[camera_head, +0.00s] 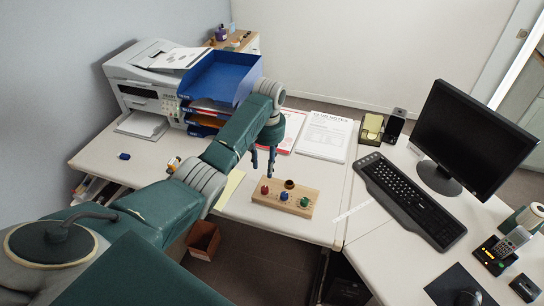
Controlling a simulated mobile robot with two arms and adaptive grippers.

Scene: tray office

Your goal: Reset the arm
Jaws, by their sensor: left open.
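My left arm comes in from the lower left and reaches over the desk (325,226). My left gripper (263,166) points down, its dark fingers apart and empty. I cannot tell whether the fingertips touch anything.
A blue tray stack (222,78) and a white printer (150,75) stand at the back left. Papers (325,137) lie behind the block. A keyboard (408,199), a monitor (470,140) and a phone (510,243) are at the right. The desk right of the block is clear.

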